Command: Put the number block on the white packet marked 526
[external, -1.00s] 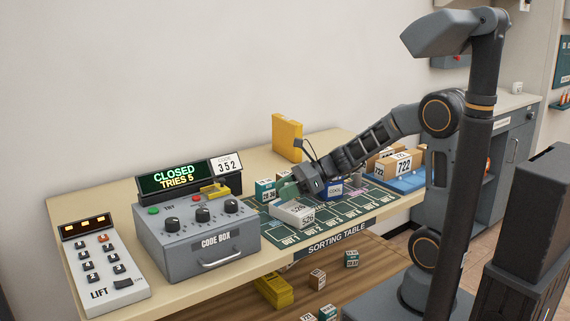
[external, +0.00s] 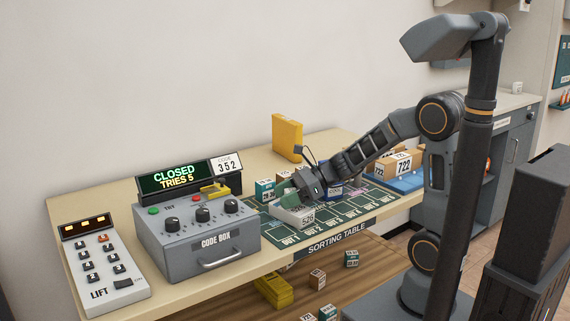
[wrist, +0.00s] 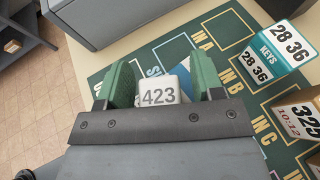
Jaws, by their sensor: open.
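The white packet (external: 293,217) lies on the green sorting mat in the external view. Its number is small and partly covered. My gripper (external: 287,197) is right over the packet, low, with its green finger pads pointing down. In the wrist view my gripper (wrist: 160,85) is open, its green pads apart. A white number block (wrist: 158,92) reading 423 shows between them, its lower part hidden by the gripper body. A blue and white surface (wrist: 182,76) shows beside the block. I cannot tell whether the block touches the packet.
The grey code box (external: 205,240) stands left of the packet. A teal KEYS box (wrist: 271,54) and a brown box (wrist: 298,112) stand to the right in the wrist view. A yellow box (external: 287,137) stands behind. The mat's front row (external: 345,218) is clear.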

